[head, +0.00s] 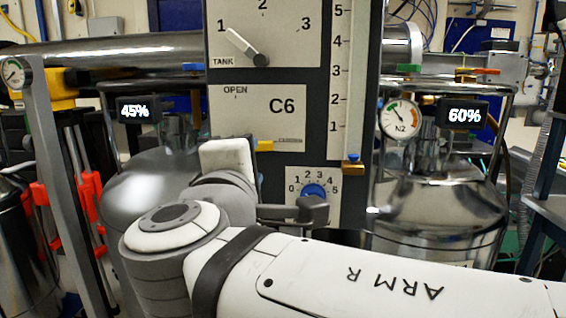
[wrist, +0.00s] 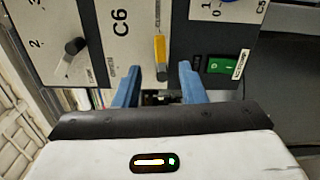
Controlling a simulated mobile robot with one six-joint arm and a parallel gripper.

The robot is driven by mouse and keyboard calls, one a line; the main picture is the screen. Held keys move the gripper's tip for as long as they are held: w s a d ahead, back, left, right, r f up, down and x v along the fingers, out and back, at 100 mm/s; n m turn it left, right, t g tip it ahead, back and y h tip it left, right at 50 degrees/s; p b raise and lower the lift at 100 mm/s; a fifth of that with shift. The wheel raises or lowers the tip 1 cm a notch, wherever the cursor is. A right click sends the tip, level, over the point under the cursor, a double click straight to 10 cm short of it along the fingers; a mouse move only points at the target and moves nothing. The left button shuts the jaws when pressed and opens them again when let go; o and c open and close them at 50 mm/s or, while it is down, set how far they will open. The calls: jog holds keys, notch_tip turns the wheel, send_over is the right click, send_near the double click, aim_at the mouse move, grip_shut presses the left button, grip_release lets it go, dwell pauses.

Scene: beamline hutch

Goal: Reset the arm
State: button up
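My arm (head: 360,270), marked ARM R, reaches across the lower part of the head view in front of the control panel (head: 258,90). Whether the fingertips touch the panel cannot be told. In the head view the fingers cannot be made out clearly; the arm's end is partly hidden by its own links.
The TANK knob (head: 249,48) points toward 1. A blue dial (head: 314,191) and a slider (head: 352,161) are low on the panel. Shiny tanks stand left (head: 150,185) and right (head: 435,205), with displays reading 45% (head: 135,111) and 60% (head: 463,115). A gauge (head: 400,118) is at right.

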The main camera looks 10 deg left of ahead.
jog(key=w+d+f+m+g+h+p, duration=0.1)
jog(key=w+d+m+g+h+p, duration=0.2)
jog(key=d+p, duration=0.55)
jog(key=w+d+f+m+g+h+p, duration=0.25)
jog(key=d+m+g+p, duration=0.35)
jog(key=d, duration=0.4)
jog(key=s+d+r+m+g+y+p, duration=0.2)
jog(key=s+d+m+g+p, duration=0.4)
jog(key=p, duration=1.2)
jog(key=s+d+m+y, duration=0.1)
jog(key=s+d+m, duration=0.3)
jog(key=d+m, duration=0.1)
jog(key=shift+s+d+r+m, duration=0.25)
jog(key=shift+m, duration=0.05)
